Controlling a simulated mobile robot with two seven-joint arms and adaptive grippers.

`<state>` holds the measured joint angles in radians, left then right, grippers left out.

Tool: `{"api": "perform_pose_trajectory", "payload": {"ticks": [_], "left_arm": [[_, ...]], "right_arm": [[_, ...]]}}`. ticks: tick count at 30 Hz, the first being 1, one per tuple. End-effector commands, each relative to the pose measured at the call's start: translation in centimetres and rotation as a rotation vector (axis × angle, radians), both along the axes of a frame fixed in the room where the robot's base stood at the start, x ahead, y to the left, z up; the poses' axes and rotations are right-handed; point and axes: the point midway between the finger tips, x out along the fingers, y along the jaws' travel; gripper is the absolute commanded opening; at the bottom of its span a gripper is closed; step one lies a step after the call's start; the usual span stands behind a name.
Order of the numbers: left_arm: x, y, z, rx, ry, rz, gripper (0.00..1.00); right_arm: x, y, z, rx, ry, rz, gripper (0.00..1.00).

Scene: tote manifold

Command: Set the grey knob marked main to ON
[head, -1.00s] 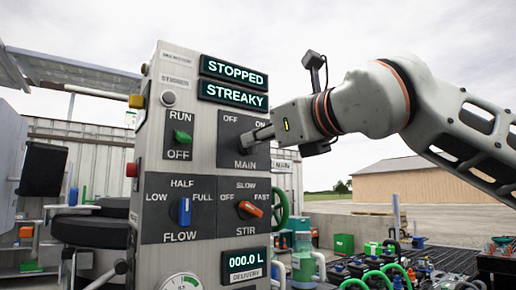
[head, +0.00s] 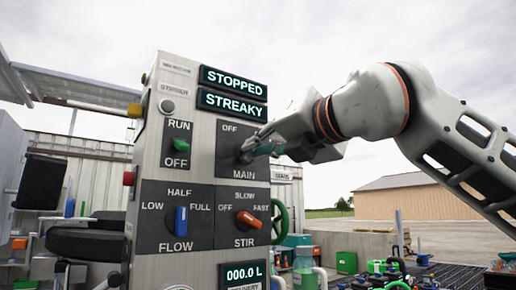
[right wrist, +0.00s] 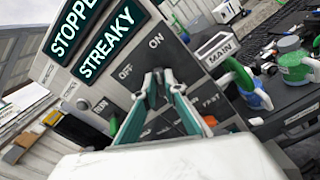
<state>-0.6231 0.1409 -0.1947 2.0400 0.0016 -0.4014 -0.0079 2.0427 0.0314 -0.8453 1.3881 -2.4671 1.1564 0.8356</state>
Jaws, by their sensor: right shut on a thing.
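The grey main knob (head: 245,155) sits on the dark MAIN plate (head: 228,168), at the upper right of the panel face in the head view. My right gripper (head: 252,149) reaches in from the right and is shut on the knob, its fingers hiding most of it. In the head view the OFF label shows, and my gripper covers the ON label. In the right wrist view the fingers (right wrist: 158,84) close in below the OFF and ON labels. Which way the knob points is hard to tell. My left gripper is not in view.
Displays read STOPPED (head: 234,79) and STREAKY (head: 232,103). Close by are the green run switch (head: 181,145), the blue flow knob (head: 181,220) and the orange stir knob (head: 248,219). A green handwheel (head: 283,218) stands behind the panel's right edge.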

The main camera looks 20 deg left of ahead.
Motion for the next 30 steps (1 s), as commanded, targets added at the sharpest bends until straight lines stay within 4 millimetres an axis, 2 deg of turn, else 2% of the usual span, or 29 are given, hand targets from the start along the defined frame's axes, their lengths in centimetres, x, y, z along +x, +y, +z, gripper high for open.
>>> {"api": "perform_pose_trajectory", "payload": {"ticks": [22,23,24,30], "left_arm": [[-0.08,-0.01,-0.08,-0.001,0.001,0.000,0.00],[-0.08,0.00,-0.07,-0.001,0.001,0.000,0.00],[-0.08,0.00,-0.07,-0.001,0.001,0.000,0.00],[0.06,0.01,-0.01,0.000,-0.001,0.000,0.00]], "right_arm": [[0.08,-0.14,0.15,0.056,0.067,-0.002,0.00],[0.08,-0.14,0.15,0.056,0.067,-0.002,0.15],[0.08,-0.14,0.15,0.056,0.067,-0.002,0.26],[0.06,-0.10,0.08,0.055,0.066,-0.002,0.27]]}}
